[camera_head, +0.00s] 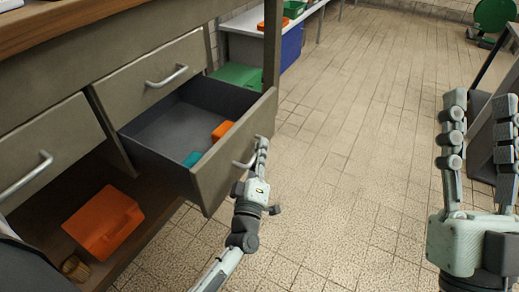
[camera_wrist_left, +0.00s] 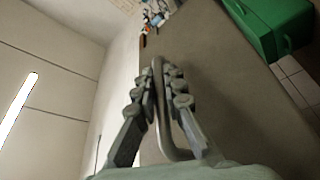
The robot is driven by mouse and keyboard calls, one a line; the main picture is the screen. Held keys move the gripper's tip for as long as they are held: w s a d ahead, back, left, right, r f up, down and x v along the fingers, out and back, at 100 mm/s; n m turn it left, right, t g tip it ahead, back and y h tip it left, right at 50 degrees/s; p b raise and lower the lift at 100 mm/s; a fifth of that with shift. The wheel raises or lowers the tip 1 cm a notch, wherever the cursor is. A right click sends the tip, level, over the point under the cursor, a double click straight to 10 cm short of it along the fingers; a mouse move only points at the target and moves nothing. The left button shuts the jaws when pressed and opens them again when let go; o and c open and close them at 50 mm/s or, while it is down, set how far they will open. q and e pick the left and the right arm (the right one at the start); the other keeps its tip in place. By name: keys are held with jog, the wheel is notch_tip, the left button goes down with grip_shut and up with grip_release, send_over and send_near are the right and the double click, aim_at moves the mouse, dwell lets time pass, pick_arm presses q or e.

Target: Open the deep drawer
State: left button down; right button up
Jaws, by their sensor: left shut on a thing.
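The deep drawer (camera_head: 158,132) is pulled out of the wooden bench, with its dark inside showing. An orange item (camera_head: 222,130) and a teal item (camera_head: 192,159) lie in it. My left gripper (camera_head: 262,150) is at the drawer's front and shut on its metal handle (camera_head: 245,161). In the left wrist view the handle (camera_wrist_left: 160,110) runs between the fingers of my left gripper (camera_wrist_left: 160,85), in front of the drawer front (camera_wrist_left: 225,75). My right gripper (camera_head: 480,115) is raised at the right, fingers spread apart and empty, away from the drawer.
Two closed drawers with handles, an upper one (camera_head: 140,84) and a left one (camera_head: 45,150), flank the open one. An orange case (camera_head: 103,222) lies on the shelf below. A green case (camera_head: 238,75) stands behind the drawer. The tiled floor (camera_head: 345,130) in the middle is clear.

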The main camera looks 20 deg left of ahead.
pick_arm(q)
jog(key=c, duration=1.6)
grip_release()
